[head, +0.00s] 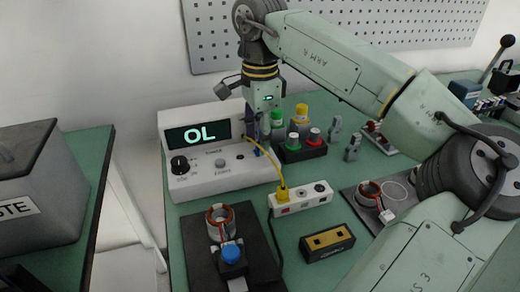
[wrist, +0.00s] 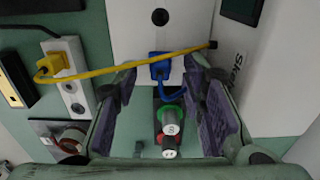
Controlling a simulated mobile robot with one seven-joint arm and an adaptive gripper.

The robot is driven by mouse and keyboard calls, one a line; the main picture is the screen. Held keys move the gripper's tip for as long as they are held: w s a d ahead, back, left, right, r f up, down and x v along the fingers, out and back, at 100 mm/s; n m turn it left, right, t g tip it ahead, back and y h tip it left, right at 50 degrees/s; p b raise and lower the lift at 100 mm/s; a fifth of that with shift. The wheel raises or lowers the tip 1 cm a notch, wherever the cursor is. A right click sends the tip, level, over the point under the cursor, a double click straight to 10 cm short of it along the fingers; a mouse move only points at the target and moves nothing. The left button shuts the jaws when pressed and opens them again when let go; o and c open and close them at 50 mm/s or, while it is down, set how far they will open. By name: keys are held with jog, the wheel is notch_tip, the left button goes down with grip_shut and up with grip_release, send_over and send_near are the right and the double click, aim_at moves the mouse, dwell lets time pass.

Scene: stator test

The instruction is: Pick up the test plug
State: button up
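A blue plug (wrist: 160,68) with a blue lead sits at the white tester's side face, between my gripper's finger ends in the wrist view. A yellow plug (head: 283,193) is in the white socket strip (head: 316,198), its yellow cable running to the tester; the plug also shows in the wrist view (wrist: 58,66). No label tells which is the test plug. My gripper (wrist: 162,80) is open, its purple pads wide apart with no contact seen. In the head view my gripper (head: 262,146) points down beside the tester's right end, partly hiding it.
The white tester (head: 222,172) reads OL. A black holder (head: 303,154) with green, yellow and red caps stands close right of my gripper. A stator (head: 220,222) with a blue-knobbed clamp is in front; another (head: 368,194) lies right. A black and yellow block (head: 327,243) is near the front.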

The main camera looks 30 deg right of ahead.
grip_shut()
jog(key=shift+r, duration=0.15)
dwell(0.4)
notch_tip(320, 180, up, 3)
jog(key=p, duration=0.3)
jog(key=shift+r, duration=0.15)
jog(key=s+a+b, duration=0.1)
jog(key=s+a, duration=0.3)
jog(key=s, duration=0.3)
jog(key=s+a+r+b, duration=0.1)
jog(key=s+a, duration=0.2)
jog(key=s, duration=0.4)
jog(key=shift+a+r, duration=0.2)
jog(key=shift+a, duration=0.15)
jog(key=shift+r, duration=0.15)
